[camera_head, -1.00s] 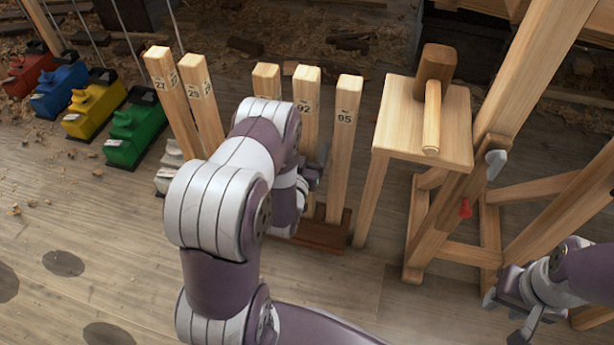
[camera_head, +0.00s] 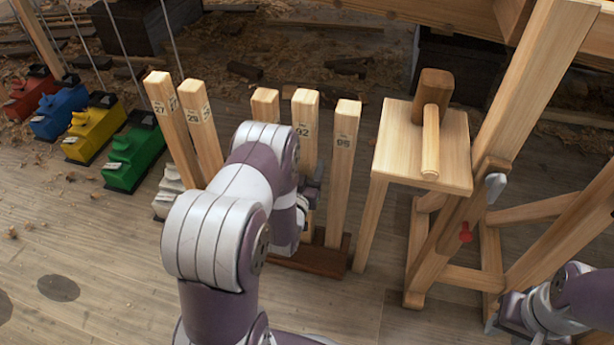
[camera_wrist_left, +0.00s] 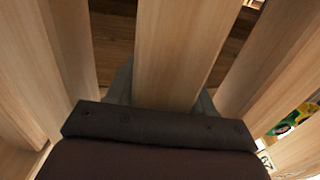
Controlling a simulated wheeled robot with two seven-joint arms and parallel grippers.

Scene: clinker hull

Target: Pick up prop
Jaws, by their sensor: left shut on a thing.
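The props are upright pale wooden posts with number labels. The prop marked 92 (camera_head: 305,115) stands in the middle of a group of three, between a shorter-looking prop (camera_head: 265,103) and the prop marked 95 (camera_head: 342,160). My left gripper (camera_head: 312,185) is mostly hidden behind its own arm. In the left wrist view a prop (camera_wrist_left: 180,55) fills the space between its fingers, and it appears to be the one marked 92. My right gripper (camera_head: 508,330) is at the lower right, empty and seemingly open, partly cut off.
Two props marked 27 (camera_head: 172,125) and 29 (camera_head: 203,130) lean on the left. A dark wooden base (camera_head: 318,258) lies under the group. A stool (camera_head: 395,150) with a mallet (camera_head: 432,95) and a timber frame (camera_head: 530,90) stand close on the right. Coloured blocks (camera_head: 130,160) sit left.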

